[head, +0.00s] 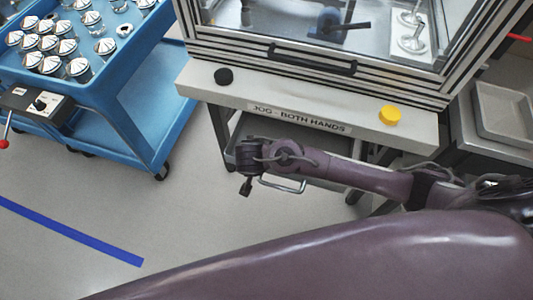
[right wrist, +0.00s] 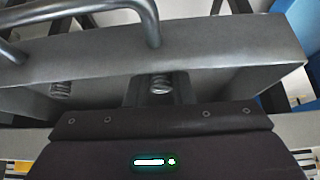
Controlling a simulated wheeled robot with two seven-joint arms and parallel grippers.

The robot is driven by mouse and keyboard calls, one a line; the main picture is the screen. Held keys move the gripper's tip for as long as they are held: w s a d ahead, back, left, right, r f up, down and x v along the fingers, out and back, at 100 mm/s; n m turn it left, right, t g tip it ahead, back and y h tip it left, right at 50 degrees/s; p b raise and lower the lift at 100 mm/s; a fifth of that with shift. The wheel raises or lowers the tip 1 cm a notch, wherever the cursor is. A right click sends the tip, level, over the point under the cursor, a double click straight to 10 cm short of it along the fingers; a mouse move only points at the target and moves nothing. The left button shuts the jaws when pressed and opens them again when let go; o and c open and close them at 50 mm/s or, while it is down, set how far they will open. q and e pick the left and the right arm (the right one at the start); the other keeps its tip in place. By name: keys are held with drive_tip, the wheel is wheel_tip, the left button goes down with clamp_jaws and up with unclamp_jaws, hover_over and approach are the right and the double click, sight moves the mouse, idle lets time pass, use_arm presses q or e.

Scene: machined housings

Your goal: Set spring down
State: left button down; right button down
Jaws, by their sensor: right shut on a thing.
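In the right wrist view a small coiled metal spring (right wrist: 160,83) sits between the dark fingers of my right gripper (right wrist: 160,92), which is shut on it. A second coiled spring (right wrist: 60,90) shows further left, at the lower edge of a grey metal slab; I cannot tell what it rests on. In the head view my right gripper (head: 246,186) is at the end of the arm reaching in from the right, in front of the bench and near the grey tray below it. The held spring is too small to make out there. My left gripper is out of view.
The bench front (head: 290,108) carries a black button (head: 223,76) and a yellow button (head: 390,115) under a glazed enclosure. A blue cart (head: 130,110) with several metal housings stands left. A grey tray (head: 505,110) is at right. A bent metal handle (right wrist: 150,20) crosses the wrist view.

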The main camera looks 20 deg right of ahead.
drive_tip(key=shift+f, duration=0.25)
drive_tip(key=shift+f, duration=0.2)
drive_tip(key=c, duration=1.3)
unclamp_jaws()
drive_tip(key=shift+o, duration=0.2)
drive_tip(key=shift+r, duration=0.2)
